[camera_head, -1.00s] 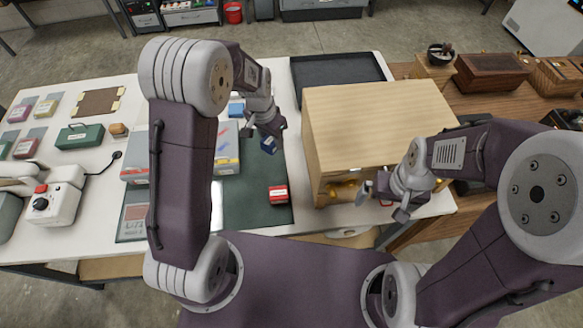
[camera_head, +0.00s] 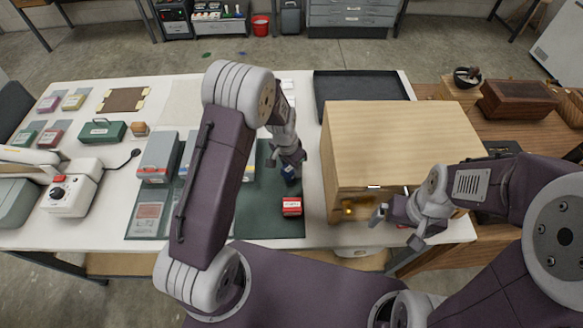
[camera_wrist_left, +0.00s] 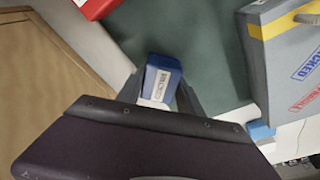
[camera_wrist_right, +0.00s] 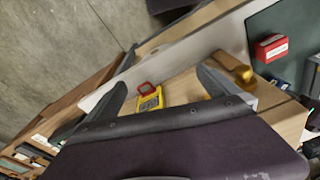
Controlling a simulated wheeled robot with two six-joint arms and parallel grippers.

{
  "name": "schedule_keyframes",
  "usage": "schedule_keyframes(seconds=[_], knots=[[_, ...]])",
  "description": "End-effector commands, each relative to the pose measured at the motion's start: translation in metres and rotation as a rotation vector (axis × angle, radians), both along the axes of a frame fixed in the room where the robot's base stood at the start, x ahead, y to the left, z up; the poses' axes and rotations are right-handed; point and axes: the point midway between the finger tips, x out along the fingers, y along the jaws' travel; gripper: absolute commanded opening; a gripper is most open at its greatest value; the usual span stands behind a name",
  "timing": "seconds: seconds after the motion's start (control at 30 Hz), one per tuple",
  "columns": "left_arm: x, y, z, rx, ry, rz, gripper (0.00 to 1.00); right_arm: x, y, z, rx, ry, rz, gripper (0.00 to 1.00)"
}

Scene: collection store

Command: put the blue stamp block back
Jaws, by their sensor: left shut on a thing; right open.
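The blue stamp block (camera_head: 290,174) is held in my left gripper (camera_head: 289,166), over the green mat (camera_head: 262,222). In the left wrist view the blue block (camera_wrist_left: 160,82) sits between the fingers, its white label showing. I cannot tell whether it touches the mat. A red block (camera_head: 291,206) with a white label lies on the mat, just nearer to me than the blue one. My right gripper (camera_head: 390,216) is open in front of the wooden cabinet (camera_head: 345,195).
Grey boxes (camera_head: 158,158) stand on the left of the mat, partly behind my left arm. A black tray (camera_head: 360,88) lies behind the cabinet. A white device (camera_head: 68,190) and a green case (camera_head: 100,131) are at the left. Bare mat lies around the red block.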

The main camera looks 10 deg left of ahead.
Motion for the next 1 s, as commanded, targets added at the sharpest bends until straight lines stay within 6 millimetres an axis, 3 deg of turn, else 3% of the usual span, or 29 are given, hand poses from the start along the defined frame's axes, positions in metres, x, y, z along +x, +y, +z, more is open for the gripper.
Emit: schedule_keyframes(seconds=[0.1,0.43,0.47,0.5,0.53,0.83,1.0], knots=[[0.0,0.0,-0.01,0.0,-0.001,0.0,0.17,0.0,0.0,0.001,0.0,0.0,0.0,1.0],[0.001,0.0,-0.015,0.0,-0.002,0.0,0.17,0.0,0.0,-0.003,0.0,0.0,0.0,1.0],[0.001,0.0,-0.014,0.0,-0.002,0.0,0.49,0.0,0.0,-0.002,0.0,0.0,0.0,1.0],[0.001,0.0,-0.013,0.0,-0.002,0.0,0.6,0.0,0.0,-0.002,0.0,0.0,0.0,1.0],[0.001,0.0,-0.013,0.0,-0.002,0.0,0.65,0.0,0.0,-0.002,0.0,0.0,0.0,1.0],[0.001,0.0,-0.011,0.0,-0.002,0.0,0.65,0.0,0.0,0.0,0.0,0.0,0.0,1.0],[0.0,0.001,0.006,-0.001,-0.008,0.0,0.65,0.0,0.0,0.0,0.0,0.0,0.0,1.0]])
